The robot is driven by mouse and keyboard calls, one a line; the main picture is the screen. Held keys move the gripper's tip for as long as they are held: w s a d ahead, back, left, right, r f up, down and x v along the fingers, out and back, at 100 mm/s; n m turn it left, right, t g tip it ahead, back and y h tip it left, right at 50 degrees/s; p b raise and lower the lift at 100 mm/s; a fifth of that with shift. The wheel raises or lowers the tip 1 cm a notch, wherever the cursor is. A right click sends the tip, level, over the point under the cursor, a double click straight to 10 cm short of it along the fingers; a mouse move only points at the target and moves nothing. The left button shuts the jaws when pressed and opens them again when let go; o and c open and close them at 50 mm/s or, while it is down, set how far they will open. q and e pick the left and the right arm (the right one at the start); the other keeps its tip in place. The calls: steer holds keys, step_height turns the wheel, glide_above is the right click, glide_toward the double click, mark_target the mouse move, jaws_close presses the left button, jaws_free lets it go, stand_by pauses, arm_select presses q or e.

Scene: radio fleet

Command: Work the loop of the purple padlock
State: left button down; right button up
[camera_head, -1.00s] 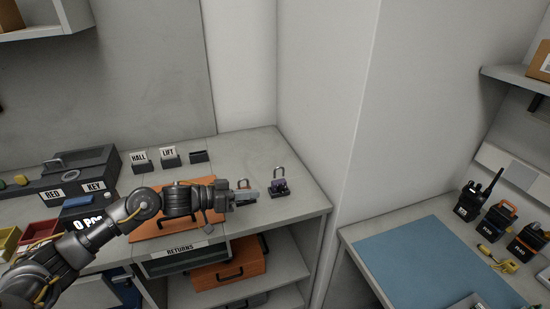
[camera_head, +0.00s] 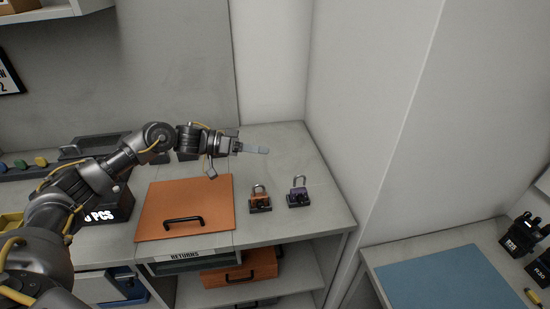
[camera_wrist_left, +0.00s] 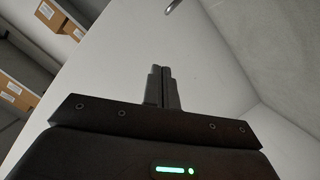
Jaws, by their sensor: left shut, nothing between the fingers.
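The purple padlock (camera_head: 299,196) stands upright on a small dark base near the right end of the grey counter. Its metal loop points up; I cannot tell whether it is locked. My left gripper (camera_head: 262,150) is above the counter, behind and to the left of the padlock, clear of it, pointing right. Its fingers are shut and empty. In the left wrist view the shut fingers (camera_wrist_left: 164,88) point toward bare wall, and no padlock shows there. My right gripper is not in view.
An orange panel with a black handle (camera_head: 184,205) lies further left. A wall corner rises right of the counter. A blue mat (camera_head: 450,283) lies on the other bench. The counter behind the padlocks is bare.

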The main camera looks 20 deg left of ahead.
arm_select(q)
steer(key=w+d+f+p, duration=0.1)
steer(key=d+f+p, duration=0.4)
steer(key=d, duration=0.4)
steer(key=shift+w, duration=0.3)
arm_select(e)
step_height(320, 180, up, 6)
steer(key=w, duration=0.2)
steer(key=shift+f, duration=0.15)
arm_select(q)
steer(key=shift+d+f, duration=0.1)
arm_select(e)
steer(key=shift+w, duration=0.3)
arm_select(q)
steer(key=shift+f, duration=0.1)
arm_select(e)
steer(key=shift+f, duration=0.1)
arm_select(q)
step_height(320, 180, down, 2)
steer(key=shift+f+b, duration=0.1)
steer(key=shift+b, duration=0.4)
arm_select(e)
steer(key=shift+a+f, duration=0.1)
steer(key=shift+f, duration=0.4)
